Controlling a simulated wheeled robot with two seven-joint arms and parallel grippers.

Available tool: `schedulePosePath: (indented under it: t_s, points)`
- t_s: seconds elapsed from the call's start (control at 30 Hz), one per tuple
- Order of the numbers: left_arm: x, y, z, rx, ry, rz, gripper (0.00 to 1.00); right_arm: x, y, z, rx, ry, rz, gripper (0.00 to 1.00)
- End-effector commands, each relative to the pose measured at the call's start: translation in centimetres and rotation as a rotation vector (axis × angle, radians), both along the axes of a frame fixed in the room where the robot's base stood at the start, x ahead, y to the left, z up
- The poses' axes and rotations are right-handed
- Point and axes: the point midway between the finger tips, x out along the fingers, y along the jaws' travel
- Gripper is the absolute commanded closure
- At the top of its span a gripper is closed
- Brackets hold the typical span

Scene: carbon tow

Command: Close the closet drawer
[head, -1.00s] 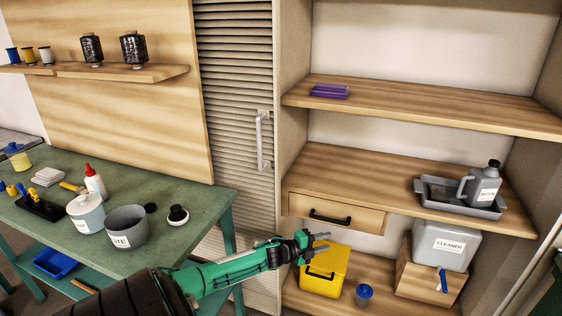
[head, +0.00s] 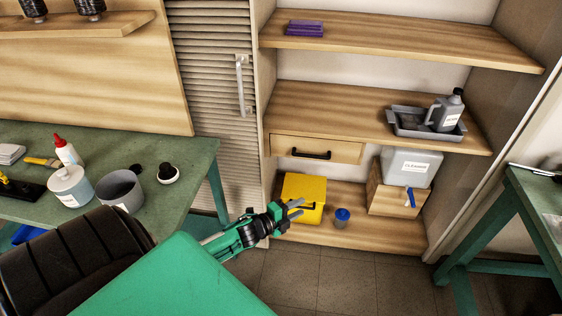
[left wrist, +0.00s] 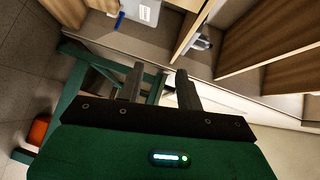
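The closet drawer (head: 288,149) is a light wooden front with a black bar handle (head: 311,154), under the closet's middle shelf. How far it stands out is hard to tell from this angle. My left gripper (head: 296,208) is below and slightly left of the handle, apart from it, and overlaps the yellow bin in the head view. In the left wrist view its two fingers (left wrist: 161,88) are spread with nothing between them. I cannot make out the drawer clearly there. My right gripper is in neither view.
A yellow bin (head: 303,187), a blue-lidded cup (head: 342,217) and a grey cleaner container (head: 411,166) on a wooden box are on the bottom shelf. A grey tray (head: 402,122) holds a jug above. Green tables stand left (head: 190,152) and right (head: 530,190). Floor before the closet is clear.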

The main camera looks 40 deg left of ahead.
Motion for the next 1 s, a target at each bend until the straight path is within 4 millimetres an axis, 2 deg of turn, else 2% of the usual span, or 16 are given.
schedulePosePath:
  t_s: [0.03, 0.2, 0.4, 1.0]
  points:
    - [-0.9, 0.2, 0.3, -0.001, 0.002, 0.0, 0.64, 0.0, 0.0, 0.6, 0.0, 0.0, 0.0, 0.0]
    - [-3.2, 0.8, 0.6, 0.0, 0.001, 0.0, 0.64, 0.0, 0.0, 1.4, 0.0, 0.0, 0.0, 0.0]
    - [-4.5, 1.2, 0.7, 0.0, 0.0, 0.0, 0.64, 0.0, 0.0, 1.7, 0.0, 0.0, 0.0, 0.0]
    - [-4.7, 1.2, 0.7, 0.0, 0.0, 0.0, 0.64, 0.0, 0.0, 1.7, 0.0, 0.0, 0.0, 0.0]
